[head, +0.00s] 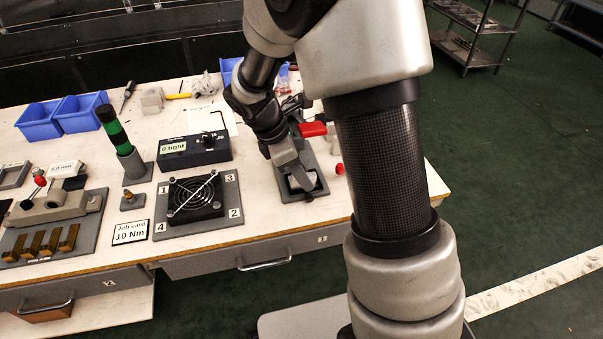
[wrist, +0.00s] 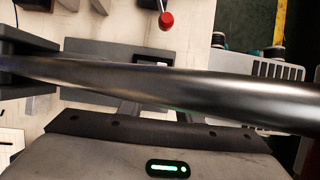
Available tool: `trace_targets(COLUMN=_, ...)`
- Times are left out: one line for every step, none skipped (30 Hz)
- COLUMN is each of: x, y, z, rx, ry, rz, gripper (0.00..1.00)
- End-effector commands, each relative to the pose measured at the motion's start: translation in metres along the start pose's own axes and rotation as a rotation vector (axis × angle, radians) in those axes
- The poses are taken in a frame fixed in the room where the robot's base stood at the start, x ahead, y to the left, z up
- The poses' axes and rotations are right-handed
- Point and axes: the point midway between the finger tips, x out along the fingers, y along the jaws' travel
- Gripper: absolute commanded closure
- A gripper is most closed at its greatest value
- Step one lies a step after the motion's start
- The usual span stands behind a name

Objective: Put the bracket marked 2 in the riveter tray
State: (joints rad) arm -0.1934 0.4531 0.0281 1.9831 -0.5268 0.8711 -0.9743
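My gripper (head: 292,170) points down over a grey plate (head: 318,192) with a dark square recess, right of the fan, in the head view. A pale piece (head: 302,181) shows at the recess by the fingertips; I cannot tell whether it is held. A red handle (head: 313,129) shows behind the gripper. In the wrist view a thick dark metal bar crosses the picture and hides the fingertips. Several brass brackets (head: 54,240) stand in a row on a grey base at the left. Their marks are too small to read, so I cannot pick out bracket 2.
A black fan (head: 195,199) sits on a grey plate with corners marked 1 to 4. Behind it is a black box (head: 194,150) reading "0 tight". A green and black post (head: 114,130) stands left. A red knob (head: 340,168) is at right, also in the wrist view (wrist: 166,20).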

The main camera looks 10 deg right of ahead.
Motion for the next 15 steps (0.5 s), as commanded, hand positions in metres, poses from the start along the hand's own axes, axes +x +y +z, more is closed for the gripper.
trace_targets(x=-0.001, y=0.000, z=0.000, rx=0.000, ry=0.000, rz=0.001, gripper=0.69)
trace_targets(x=-0.001, y=0.000, z=0.000, rx=0.000, ry=0.000, rz=0.001, gripper=0.69)
trace_targets(x=-0.001, y=0.001, z=0.000, rx=0.000, ry=0.000, rz=0.001, gripper=0.69)
trace_targets(x=-0.001, y=0.001, z=0.000, rx=0.000, ry=0.000, rz=0.002, gripper=0.69)
trace_targets(x=-0.001, y=0.001, z=0.000, rx=0.000, ry=0.000, rz=0.002, gripper=0.69)
trace_targets(x=-0.002, y=0.001, z=0.000, rx=0.000, ry=0.000, rz=0.002, gripper=0.69)
trace_targets(x=-0.003, y=0.001, z=0.000, rx=0.000, ry=0.000, rz=0.003, gripper=0.69)
trace_targets(x=-0.004, y=0.001, z=0.000, rx=0.000, ry=0.001, rz=0.003, gripper=0.69)
trace_targets(x=-0.007, y=0.001, z=0.000, rx=0.000, ry=0.001, rz=0.004, gripper=0.69)
trace_targets(x=-0.011, y=0.001, z=0.000, rx=0.000, ry=0.001, rz=0.004, gripper=0.69)
trace_targets(x=-0.015, y=0.001, z=0.001, rx=0.000, ry=0.001, rz=0.004, gripper=0.69)
trace_targets(x=-0.021, y=0.001, z=0.001, rx=0.000, ry=0.001, rz=0.004, gripper=0.69)
trace_targets(x=-0.027, y=0.002, z=0.001, rx=0.000, ry=0.001, rz=0.006, gripper=0.69)
trace_targets(x=-0.034, y=0.001, z=0.001, rx=0.000, ry=0.001, rz=0.006, gripper=0.69)
trace_targets(x=-0.043, y=0.002, z=0.001, rx=0.000, ry=0.001, rz=0.007, gripper=0.69)
